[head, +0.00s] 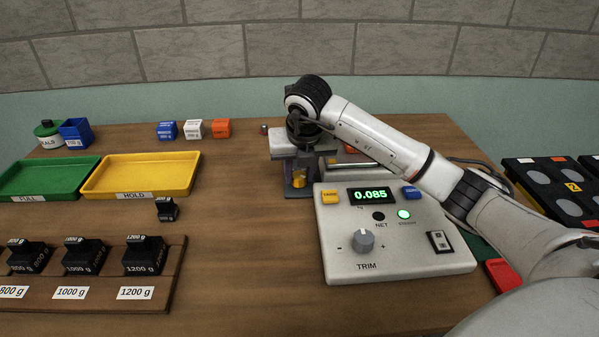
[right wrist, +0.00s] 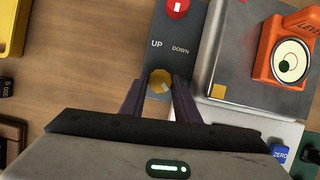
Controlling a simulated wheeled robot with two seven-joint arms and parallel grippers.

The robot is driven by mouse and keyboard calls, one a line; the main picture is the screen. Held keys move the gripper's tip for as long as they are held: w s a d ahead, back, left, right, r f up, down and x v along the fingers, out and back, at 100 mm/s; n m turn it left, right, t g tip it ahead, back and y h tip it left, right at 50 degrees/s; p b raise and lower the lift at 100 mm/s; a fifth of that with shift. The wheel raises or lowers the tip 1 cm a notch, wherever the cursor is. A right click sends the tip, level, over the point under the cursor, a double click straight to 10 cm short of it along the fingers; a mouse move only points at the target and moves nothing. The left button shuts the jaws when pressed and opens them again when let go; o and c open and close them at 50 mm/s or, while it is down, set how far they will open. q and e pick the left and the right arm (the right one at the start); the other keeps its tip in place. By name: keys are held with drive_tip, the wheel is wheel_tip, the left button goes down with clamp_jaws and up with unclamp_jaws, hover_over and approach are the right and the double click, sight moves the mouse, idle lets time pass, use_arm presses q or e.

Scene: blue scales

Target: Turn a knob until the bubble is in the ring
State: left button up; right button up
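My right gripper (head: 300,170) points down at a small post behind the trim console. In the right wrist view its two dark fingers (right wrist: 160,84) stand on either side of a yellow knob (right wrist: 160,79), which fills the gap between them. The knob sits on a grey plate marked UP and DOWN. An orange level (right wrist: 265,68) lies on the metal pan to the right, with a round pale vial (right wrist: 291,58) and a ring mark. A dark green spot shows in the vial; I cannot tell exactly where the bubble sits against the ring. My left gripper is not in view.
A red knob (right wrist: 177,7) is farther along the plate. The trim console (head: 400,255) reads 0.085 with a green light. Black weights stand in a wooden rack (head: 100,300); yellow (head: 140,177) and green (head: 45,180) trays are at left. The table's middle is clear.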

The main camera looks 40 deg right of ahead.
drive_tip(key=shift+c, duration=0.5)
drive_tip(key=shift+d+n+b, duration=0.1)
drive_tip(key=shift+n+b, duration=0.2)
drive_tip(key=n+b, duration=0.1)
drive_tip(key=n, duration=0.1)
drive_tip(key=n+y+b, duration=0.1)
drive_tip(key=shift+d+n+t+y, duration=0.15)
drive_tip(key=shift+n+t+y, duration=0.15)
drive_tip(key=shift+n, duration=0.1)
drive_tip(key=n+y, duration=0.1)
drive_tip(key=n, duration=0.1)
drive_tip(key=shift+n, duration=0.3)
drive_tip(key=shift+d+r+n+y, duration=0.1)
drive_tip(key=shift+n+y, duration=0.4)
drive_tip(key=shift+n, duration=0.7)
drive_tip(key=o, duration=1)
